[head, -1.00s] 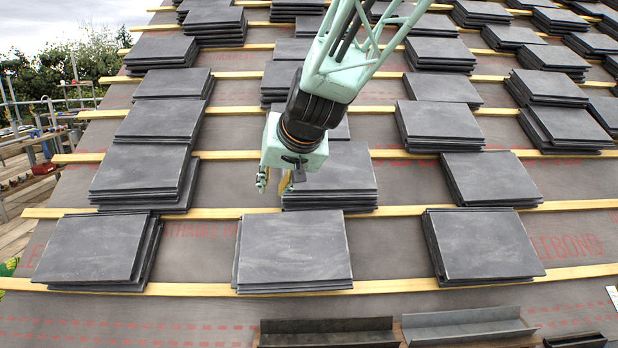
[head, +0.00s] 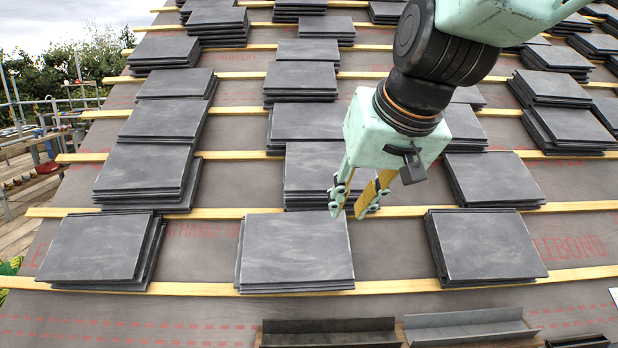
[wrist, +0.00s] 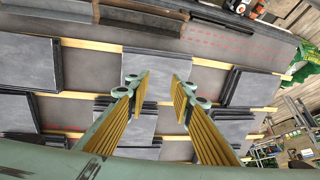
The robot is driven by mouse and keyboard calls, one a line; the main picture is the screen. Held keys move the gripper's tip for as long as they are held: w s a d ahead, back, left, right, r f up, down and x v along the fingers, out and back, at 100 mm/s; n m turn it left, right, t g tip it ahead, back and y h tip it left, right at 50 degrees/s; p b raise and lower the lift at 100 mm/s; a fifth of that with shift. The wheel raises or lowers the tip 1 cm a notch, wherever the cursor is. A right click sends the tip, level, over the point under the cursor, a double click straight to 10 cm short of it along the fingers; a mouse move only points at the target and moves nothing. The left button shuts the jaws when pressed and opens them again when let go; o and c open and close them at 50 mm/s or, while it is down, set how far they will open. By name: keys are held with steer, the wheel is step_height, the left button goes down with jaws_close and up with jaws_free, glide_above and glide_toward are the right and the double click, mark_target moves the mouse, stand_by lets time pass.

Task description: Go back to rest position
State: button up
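My gripper (head: 354,212) is open and empty. In the head view it hangs right of centre, in front of a grey slate stack (head: 312,172) and above the right side of the front middle slate stack (head: 295,250). In the wrist view its two yellow-padded fingers (wrist: 157,94) stand apart with nothing between them, and the slates lie beyond. The green gripper body and black wrist joint hide part of the slates behind.
Slate stacks lie in rows along wooden battens (head: 205,290) on grey underlay. A front left stack (head: 98,250) and front right stack (head: 485,245) flank the middle one. Metal channels (head: 468,327) lie at the front edge. Scaffolding (head: 40,120) stands at the left.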

steer(key=s+d+f+g, duration=0.1)
steer(key=s+d, duration=0.3)
steer(key=s, duration=0.6)
steer(key=s+d+f+h, duration=0.1)
steer(key=s+d, duration=0.3)
steer(key=s, duration=0.6)
steer(key=s+d+f+m+g+h, duration=0.1)
steer(key=s+d+f, duration=0.2)
steer(key=s, duration=0.7)
steer(key=shift+s+d+f+g, duration=0.15)
steer(key=shift+d+f+g, duration=0.2)
steer(key=shift+d, duration=0.55)
